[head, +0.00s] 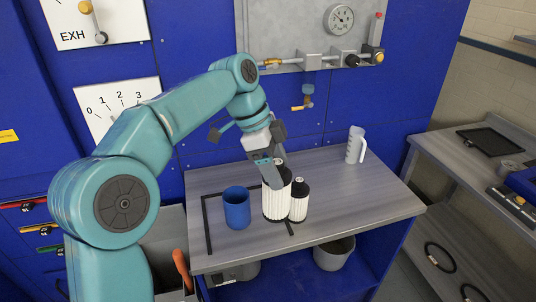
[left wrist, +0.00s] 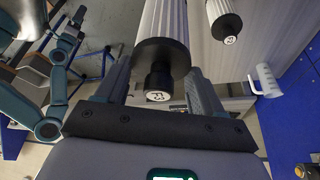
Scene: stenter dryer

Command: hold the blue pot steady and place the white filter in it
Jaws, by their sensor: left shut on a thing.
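The blue pot (head: 236,212) stands upright and empty-looking on the grey bench, inside a black corner outline. A white ribbed filter with black ends (head: 276,206) stands upright just right of the pot, apart from it. My left gripper (head: 274,180) comes down from above and is shut on this filter's top end. In the left wrist view the held filter (left wrist: 163,45) lies between the two fingers, its black cap and labelled knob facing the camera. Whether its base touches the bench is unclear. A second white filter (head: 299,203) stands close on its right. My right gripper is not in view.
The second filter also shows in the left wrist view (left wrist: 226,26). A white jug (head: 355,146) stands at the bench's back right. The bench top (head: 355,190) is clear to the right. Pipes and a gauge (head: 340,19) are on the wall behind.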

